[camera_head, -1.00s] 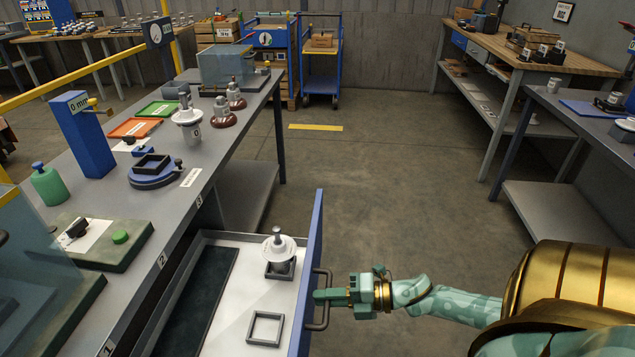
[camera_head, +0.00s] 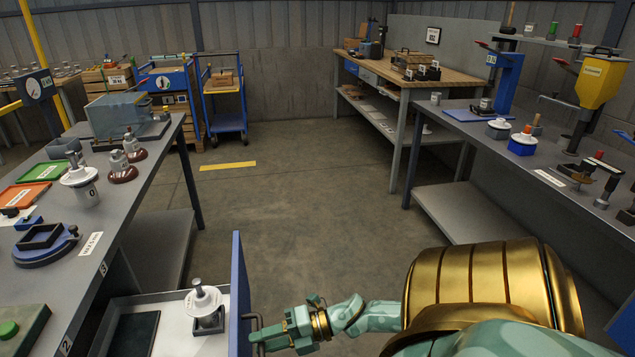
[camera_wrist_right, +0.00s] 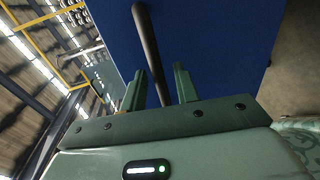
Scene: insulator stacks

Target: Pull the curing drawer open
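The curing drawer (camera_head: 238,285) stands pulled out from under the left bench, its blue front facing right. Inside are a white insulator (camera_head: 203,299) upright in a dark square holder and a dark mat (camera_head: 135,333). The drawer's near part is cut off by the picture's bottom edge. My right gripper (camera_head: 264,339) is at the dark bar handle (camera_head: 256,321) on the drawer front. In the right wrist view the handle (camera_wrist_right: 147,40) runs between the two fingers (camera_wrist_right: 159,88), with gaps on both sides, so the gripper is open around it. My left gripper is not in view.
The left bench (camera_head: 125,205) carries insulators, trays and a blue ring fixture (camera_head: 45,250). Open floor (camera_head: 300,200) lies beyond the drawer. A blue cart (camera_head: 228,120) stands at the back. A right-hand bench (camera_head: 480,140) holds tools and a yellow hopper (camera_head: 602,78).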

